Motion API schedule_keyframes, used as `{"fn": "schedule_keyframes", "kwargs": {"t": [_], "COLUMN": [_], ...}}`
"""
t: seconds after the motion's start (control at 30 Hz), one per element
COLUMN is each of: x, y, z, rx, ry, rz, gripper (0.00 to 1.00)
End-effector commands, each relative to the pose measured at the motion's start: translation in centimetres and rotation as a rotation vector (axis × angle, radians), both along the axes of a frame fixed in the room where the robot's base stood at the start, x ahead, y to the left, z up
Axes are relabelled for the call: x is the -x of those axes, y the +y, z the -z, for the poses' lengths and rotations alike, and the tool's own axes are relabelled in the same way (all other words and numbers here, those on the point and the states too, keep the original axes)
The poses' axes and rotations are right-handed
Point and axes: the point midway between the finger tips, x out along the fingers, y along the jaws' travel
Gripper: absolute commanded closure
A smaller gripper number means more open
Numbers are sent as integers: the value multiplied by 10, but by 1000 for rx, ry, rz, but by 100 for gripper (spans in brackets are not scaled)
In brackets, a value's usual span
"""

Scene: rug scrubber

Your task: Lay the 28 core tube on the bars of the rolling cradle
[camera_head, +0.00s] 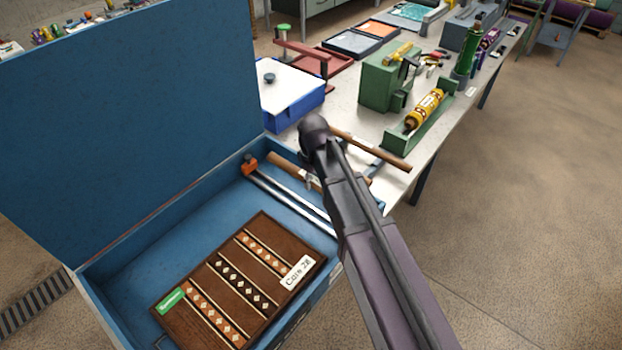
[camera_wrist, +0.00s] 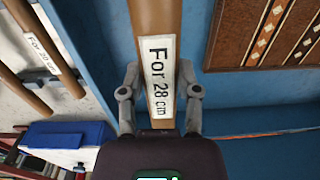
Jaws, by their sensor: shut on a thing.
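The 28 core tube (camera_wrist: 157,22) is brown with a white "For 28 cm" label. In the wrist view my gripper (camera_wrist: 159,85) is shut on it, one finger on each side of the label. In the head view the tube (camera_head: 284,166) is over the far right part of the blue chest, partly hidden by my arm. I cannot tell whether it touches the chest. Another brown tube (camera_head: 388,155) lies on the table; its "For 20 cm" label shows in the wrist view (camera_wrist: 42,55). I cannot make out the rolling cradle with certainty.
The blue chest (camera_head: 170,232) has its lid open and holds a patterned "Core 28" rug piece (camera_head: 197,308) and metal rails (camera_head: 290,204).

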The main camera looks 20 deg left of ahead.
Motion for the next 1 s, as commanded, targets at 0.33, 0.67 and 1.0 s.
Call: {"fn": "schedule_keyframes", "kwargs": {"t": [0.33, 0.67, 1.0], "x": [0, 0, -1], "y": [0, -1, -1], "z": [28, 52, 75], "rx": [0, 0, 0], "ry": [0, 0, 0], "rz": [1, 1, 2], "gripper": [100, 100, 100]}}
